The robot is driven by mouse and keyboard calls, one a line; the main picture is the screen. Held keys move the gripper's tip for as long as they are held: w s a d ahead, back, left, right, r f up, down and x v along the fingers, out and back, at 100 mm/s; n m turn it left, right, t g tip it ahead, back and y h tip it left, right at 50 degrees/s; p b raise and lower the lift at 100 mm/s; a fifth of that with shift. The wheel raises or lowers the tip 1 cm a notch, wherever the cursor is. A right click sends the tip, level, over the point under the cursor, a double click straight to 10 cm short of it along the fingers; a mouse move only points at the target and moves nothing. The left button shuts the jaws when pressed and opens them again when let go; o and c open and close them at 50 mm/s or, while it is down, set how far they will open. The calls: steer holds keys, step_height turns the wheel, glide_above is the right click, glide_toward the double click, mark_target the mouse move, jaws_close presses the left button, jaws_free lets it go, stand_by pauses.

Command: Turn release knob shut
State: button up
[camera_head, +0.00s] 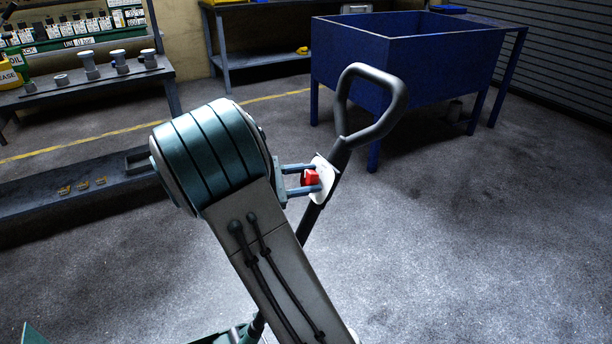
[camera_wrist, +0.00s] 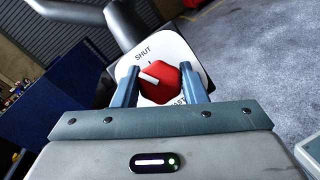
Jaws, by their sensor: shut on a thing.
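The red release knob (camera_head: 311,177) sits on a white plate (camera_head: 325,182) fixed to the jack's dark handle (camera_head: 345,155). In the wrist view the knob (camera_wrist: 162,88) has a white pointer bar aimed up and left. The word SHUT and a short tick are printed on the plate (camera_wrist: 150,52) above the knob, and the pointer lies to the left of the tick. A second label below is mostly hidden by my gripper. My gripper (camera_head: 309,179) is shut on the knob, with one finger on each side in the wrist view (camera_wrist: 160,76).
The handle's loop grip (camera_head: 398,95) rises above the plate. A blue tub on legs (camera_head: 410,60) stands behind it. A bench (camera_head: 95,80) with metal parts is at the far left, and a low dark platform (camera_head: 70,200) lies left of my arm. The floor to the right is clear.

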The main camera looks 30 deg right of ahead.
steer(key=m+g+y, duration=0.1)
steer(key=m, duration=0.2)
steer(key=m+g+y+p, duration=0.1)
steer(key=m, duration=0.2)
steer(key=shift+m, duration=0.4)
stand_by(0.3)
steer(key=o, duration=1)
steer(key=p+v, duration=0.2)
steer(key=v, duration=1.2)
steer(key=shift+w+d+r, duration=0.1)
steer(key=shift+d, duration=0.05)
